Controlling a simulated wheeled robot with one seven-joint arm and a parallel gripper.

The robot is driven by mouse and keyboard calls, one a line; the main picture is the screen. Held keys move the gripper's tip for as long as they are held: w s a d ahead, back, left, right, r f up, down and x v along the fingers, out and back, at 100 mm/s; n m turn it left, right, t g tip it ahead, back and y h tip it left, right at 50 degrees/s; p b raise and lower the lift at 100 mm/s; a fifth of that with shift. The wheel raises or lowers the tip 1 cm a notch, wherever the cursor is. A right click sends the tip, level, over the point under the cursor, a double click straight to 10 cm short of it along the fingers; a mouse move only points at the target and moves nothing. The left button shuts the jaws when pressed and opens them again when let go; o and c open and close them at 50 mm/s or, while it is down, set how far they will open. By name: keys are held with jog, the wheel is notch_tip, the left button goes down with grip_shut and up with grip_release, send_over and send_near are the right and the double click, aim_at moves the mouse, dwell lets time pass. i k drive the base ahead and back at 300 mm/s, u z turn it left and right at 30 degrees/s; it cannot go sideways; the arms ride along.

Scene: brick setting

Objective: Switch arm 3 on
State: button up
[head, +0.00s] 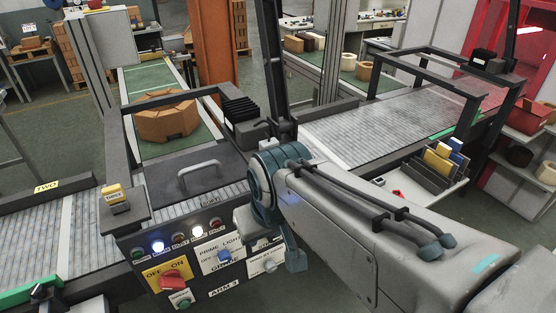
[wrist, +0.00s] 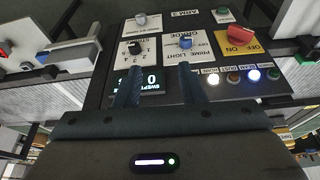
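The control panel labelled ARM 3 (head: 224,290) has a red rotary knob (head: 172,281) on a yellow OFF/ON plate. The red knob also shows at the upper right of the wrist view (wrist: 240,34), where the panel is upside down. I cannot tell surely which word the knob points to. My gripper (wrist: 158,68) is open and empty. Its two fingers stand apart in front of the SWEPT display (wrist: 150,82), beside the blue PRIME LIGHT knob (wrist: 185,42) and away from the red knob. In the head view my arm hides most of the gripper.
A row of indicator lamps runs along the panel; a bluish-white one (head: 158,246) is lit. A green button (head: 185,303) sits below the red knob. A black knob (wrist: 135,47) is near my fingers. A yellow-topped block (head: 114,193) and roller conveyors (head: 380,128) flank the panel.

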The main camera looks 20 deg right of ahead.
aim_at(171, 280)
jog(key=z, duration=0.45)
jog(key=i, duration=0.45)
jog(key=u, duration=1.8)
jog(key=k, duration=1.3)
jog(key=u, duration=0.25)
jog(key=i, duration=0.6)
jog(key=u, duration=0.25)
